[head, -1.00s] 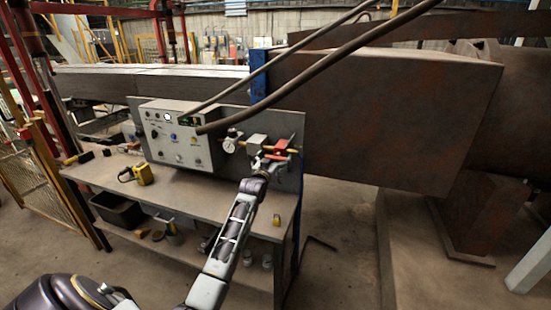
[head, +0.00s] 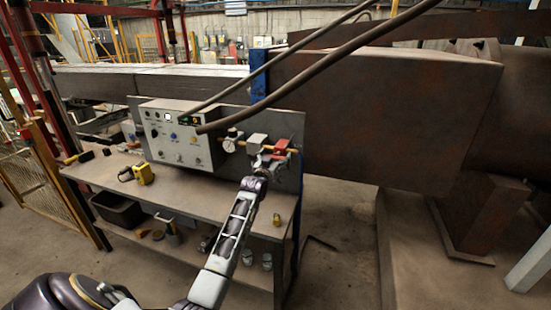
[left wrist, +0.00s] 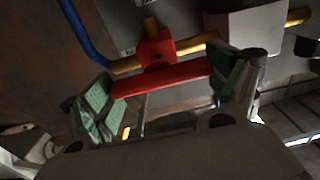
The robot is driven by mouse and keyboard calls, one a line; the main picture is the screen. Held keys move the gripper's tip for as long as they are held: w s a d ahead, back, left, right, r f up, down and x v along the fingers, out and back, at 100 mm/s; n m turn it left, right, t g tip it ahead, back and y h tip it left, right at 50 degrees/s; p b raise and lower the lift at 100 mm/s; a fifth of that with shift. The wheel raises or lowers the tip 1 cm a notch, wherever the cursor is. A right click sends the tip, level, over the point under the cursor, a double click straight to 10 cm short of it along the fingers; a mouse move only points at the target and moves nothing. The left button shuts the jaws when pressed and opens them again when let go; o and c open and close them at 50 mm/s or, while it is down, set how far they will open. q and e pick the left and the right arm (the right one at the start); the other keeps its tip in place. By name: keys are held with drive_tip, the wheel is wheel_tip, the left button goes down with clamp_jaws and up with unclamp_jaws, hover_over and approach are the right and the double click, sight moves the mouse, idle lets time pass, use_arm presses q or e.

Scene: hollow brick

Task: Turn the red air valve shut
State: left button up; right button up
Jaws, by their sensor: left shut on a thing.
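The red air valve (head: 281,145) sits on a brass pipe at the right end of the panel behind the bench. In the left wrist view its red handle (left wrist: 160,78) lies lengthwise between the two green-padded fingers, its ends at the pads. My left gripper (left wrist: 165,92) is shut on this handle. In the head view the left gripper (head: 266,164) is at the valve, and its fingers are small and partly hidden by the wrist. My right gripper is not in view.
A control box (head: 178,136) with knobs and a pressure gauge (head: 229,145) stand left of the valve. A yellow tool (head: 143,174) lies on the bench (head: 195,198). Thick hoses (head: 300,74) cross above. A large rusty block (head: 385,115) is close on the right.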

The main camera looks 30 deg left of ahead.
use_arm(q)
drive_tip(key=shift+m, duration=0.3)
drive_tip(key=m+p, duration=0.2)
drive_tip(key=m, duration=0.1)
drive_tip(key=shift+r, duration=0.1)
drive_tip(key=m+p, duration=0.1)
drive_tip(key=m, duration=0.3)
drive_tip(key=shift+d+m, duration=0.15)
drive_tip(key=shift+m, duration=0.25)
drive_tip(key=m, duration=0.3)
drive_tip(key=m+p, duration=0.1)
drive_tip(key=m, duration=0.1)
drive_tip(key=shift+d+f, duration=0.1)
drive_tip(key=shift+f, duration=0.15)
drive_tip(key=m, duration=0.3)
drive_tip(key=shift+f+m, duration=0.1)
drive_tip(key=shift+m, duration=0.6)
drive_tip(key=o, duration=0.8)
drive_tip(key=shift+w, duration=0.1)
